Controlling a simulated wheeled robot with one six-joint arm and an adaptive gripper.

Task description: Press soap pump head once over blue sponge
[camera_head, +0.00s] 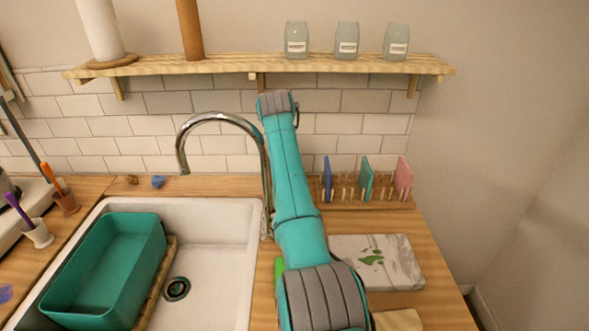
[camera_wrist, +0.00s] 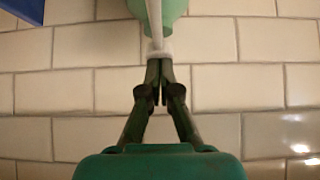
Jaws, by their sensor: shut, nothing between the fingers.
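In the wrist view, my gripper (camera_wrist: 158,64) is shut, with its dark fingertips together and nothing held. The tips are at the edge of a white piece (camera_wrist: 158,50), which looks like the soap pump head. I cannot tell whether they touch or press it. A pale green rounded body (camera_wrist: 173,12), likely the soap bottle, lies beyond it at the top edge. In the head view, my arm hides the pump and my gripper. A small blue lump (camera_head: 158,182), possibly the blue sponge, lies on the counter behind the sink.
A white sink (camera_head: 215,215) holds a teal basin (camera_head: 150,222); the faucet (camera_head: 180,150) rises behind it. A rack with blue (camera_head: 327,178), teal and pink boards stands right of my arm. A stained marble slab (camera_head: 405,262) lies in front. A shelf (camera_head: 220,66) with jars is above.

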